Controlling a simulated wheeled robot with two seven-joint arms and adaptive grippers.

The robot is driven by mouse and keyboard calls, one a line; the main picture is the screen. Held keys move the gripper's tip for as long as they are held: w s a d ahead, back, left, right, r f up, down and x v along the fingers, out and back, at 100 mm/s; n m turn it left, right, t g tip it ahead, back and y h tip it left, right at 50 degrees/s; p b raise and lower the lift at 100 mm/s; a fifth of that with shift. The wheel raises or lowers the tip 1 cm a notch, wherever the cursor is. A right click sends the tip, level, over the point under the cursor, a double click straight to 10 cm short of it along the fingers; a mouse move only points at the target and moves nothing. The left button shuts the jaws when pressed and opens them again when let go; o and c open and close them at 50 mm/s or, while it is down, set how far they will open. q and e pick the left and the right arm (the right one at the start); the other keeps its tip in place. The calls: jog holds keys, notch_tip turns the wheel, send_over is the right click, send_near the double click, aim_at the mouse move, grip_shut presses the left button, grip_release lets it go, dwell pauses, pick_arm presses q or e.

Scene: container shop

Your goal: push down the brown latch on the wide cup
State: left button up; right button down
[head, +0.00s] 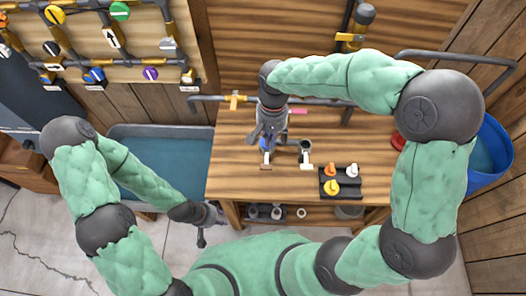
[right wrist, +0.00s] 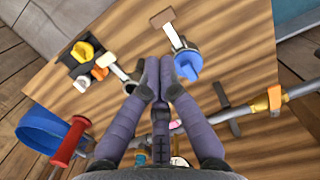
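The wide cup with a blue lid or insert (right wrist: 188,64) stands on the wooden table, partly hidden by my right gripper in the head view (head: 264,145). Its brown latch (right wrist: 162,19) sticks out at the end of a pale arm, away from the cup, in the right wrist view. My right gripper (right wrist: 154,72) has its fingertips together, with nothing seen between them. It is above the table, beside the blue cup and apart from the latch in the picture. My left gripper (head: 208,214) hangs low beside the table's left front corner; its fingers are too small to read.
A second cup (head: 305,147) with a white latch stands to the right. A black tray (head: 325,190) holds orange, white and yellow pieces. A pipe (head: 330,101) runs along the table's back. A blue bin (head: 488,155) is at right. The table's front left is clear.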

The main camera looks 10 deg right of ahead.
aim_at(269, 166)
jog(key=shift+w+r, duration=0.2)
jog(key=shift+r, duration=0.85)
jog(key=shift+f, duration=0.15)
jog(key=f, duration=0.4)
jog(key=s+f+b, duration=0.1)
jog(key=f, duration=0.4)
jog(key=f+b, duration=0.1)
jog(key=f, duration=0.3)
jog(key=shift+s+a+f, duration=0.15)
jog(key=shift+s+f, duration=0.15)
jog(key=shift+f, duration=0.05)
